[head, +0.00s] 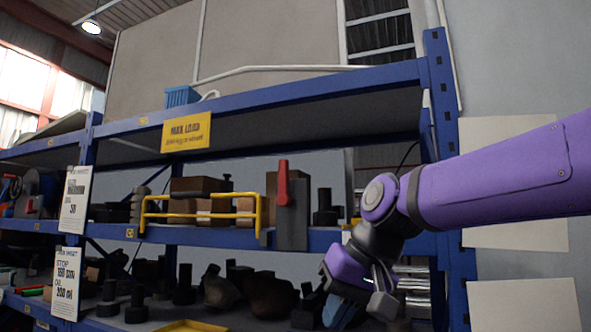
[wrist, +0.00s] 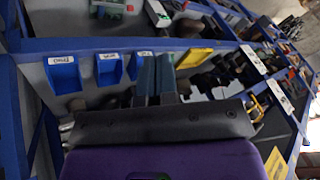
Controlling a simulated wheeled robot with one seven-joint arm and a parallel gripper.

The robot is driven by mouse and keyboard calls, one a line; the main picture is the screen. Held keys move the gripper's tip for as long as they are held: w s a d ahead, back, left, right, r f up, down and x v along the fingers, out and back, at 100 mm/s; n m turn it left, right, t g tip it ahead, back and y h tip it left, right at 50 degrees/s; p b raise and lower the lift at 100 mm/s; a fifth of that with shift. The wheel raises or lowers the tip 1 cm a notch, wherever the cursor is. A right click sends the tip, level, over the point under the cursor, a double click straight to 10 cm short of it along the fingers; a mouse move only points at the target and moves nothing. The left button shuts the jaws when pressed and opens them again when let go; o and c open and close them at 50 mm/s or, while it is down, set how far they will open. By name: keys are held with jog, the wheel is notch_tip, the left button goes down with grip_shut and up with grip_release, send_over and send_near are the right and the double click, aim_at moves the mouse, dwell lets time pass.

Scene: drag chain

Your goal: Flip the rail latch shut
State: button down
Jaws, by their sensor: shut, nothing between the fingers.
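The rail latch is a red lever (head: 283,185) on a grey post (head: 291,225) at the right end of a yellow rail (head: 200,214). The lever points straight up in the head view. The rail runs along the front edge of the blue shelf. My gripper (head: 383,303) is shut and empty, to the right of the post and below the shelf edge, clear of the lever. In the wrist view a bit of yellow (wrist: 256,108) shows at the right, perhaps the rail. I cannot make out the red lever there.
Brown boxes (head: 195,188) and dark parts sit behind the rail. A lower shelf holds several dark parts (head: 270,295). A blue rack upright (head: 440,150) stands to the right, near my arm. A yellow load sign (head: 186,132) hangs above. Blue bins (wrist: 109,69) show in the wrist view.

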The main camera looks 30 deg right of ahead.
aim_at(288, 169)
jog(key=w+d+r+m+t+y, duration=0.2)
jog(key=w+d+r, duration=0.2)
jog(key=r, duration=0.6)
jog(key=w+d+r+m+t+y, duration=0.2)
jog(key=w+d+r, duration=0.3)
jog(key=r, duration=0.5)
jog(key=w+d+r+m+t+y, duration=0.2)
jog(key=w+d+r, duration=0.3)
jog(key=d+r, duration=0.3)
notch_tip(288, 169, up, 2)
jog(key=shift+d+r+m, duration=0.15)
jog(key=shift+d+m, duration=0.05)
jog(key=shift+m, duration=0.3)
jog(key=shift+w+a, duration=0.1)
jog(key=shift+w, duration=0.1)
jog(key=x, duration=1.2)
jog(key=shift+w+a+r, duration=0.2)
jog(key=shift+w+r, duration=0.1)
jog(key=shift+w, duration=0.05)
jog(key=shift+w+a, duration=0.3)
jog(key=shift+w, duration=0.15)
jog(key=shift+w+a+r, duration=0.1)
